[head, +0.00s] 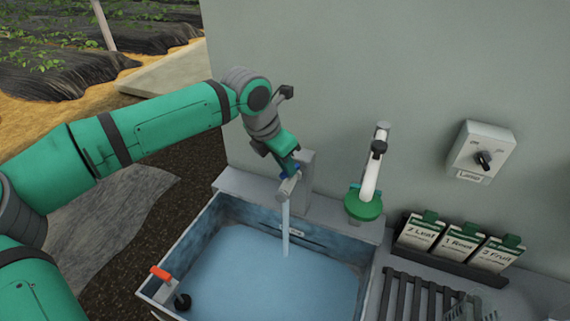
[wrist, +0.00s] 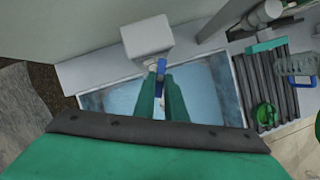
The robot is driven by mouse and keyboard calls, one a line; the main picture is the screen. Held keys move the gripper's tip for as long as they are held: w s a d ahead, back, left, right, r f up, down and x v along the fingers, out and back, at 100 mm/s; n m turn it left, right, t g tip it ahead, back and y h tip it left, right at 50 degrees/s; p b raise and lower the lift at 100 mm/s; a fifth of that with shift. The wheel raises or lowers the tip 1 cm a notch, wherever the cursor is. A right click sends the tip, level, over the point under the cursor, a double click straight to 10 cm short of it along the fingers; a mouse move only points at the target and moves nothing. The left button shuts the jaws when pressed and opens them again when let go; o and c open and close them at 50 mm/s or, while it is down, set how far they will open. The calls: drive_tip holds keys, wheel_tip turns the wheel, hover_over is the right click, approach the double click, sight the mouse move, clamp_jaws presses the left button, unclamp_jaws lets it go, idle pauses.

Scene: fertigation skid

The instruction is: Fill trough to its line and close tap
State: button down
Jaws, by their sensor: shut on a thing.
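The trough (head: 208,246) is a pale basin with blue-stained inner walls, holding blue water (head: 265,275). A dark line mark (head: 297,232) shows on its back inner wall, and the water surface looks a little below it. The tap (head: 290,188) stands at the trough's back edge, and a stream of water (head: 286,228) runs from it into the trough. My gripper (head: 287,170) is shut on the tap's blue handle (wrist: 161,68). The wrist view shows both green fingers close together at the handle, over the trough. The fingers partly hide the handle.
A white lamp box with a black knob (head: 484,159) is on the wall. A white spout on a green base (head: 364,205) stands right of the tap. Labelled packets (head: 460,242) and a dark slatted rack (head: 425,298) are at right. An orange lever (head: 160,272) sits on the trough's left rim.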

drive_tip(key=c, duration=1.8)
unclamp_jaws()
drive_tip(key=shift+w, duration=0.1)
drive_tip(key=shift+r, duration=0.1)
drive_tip(key=v, duration=1)
drive_tip(key=shift+r, duration=0.3)
drive_tip(key=shift+o, duration=0.3)
drive_tip(key=shift+a, duration=0.2)
drive_tip(key=shift+o, duration=0.3)
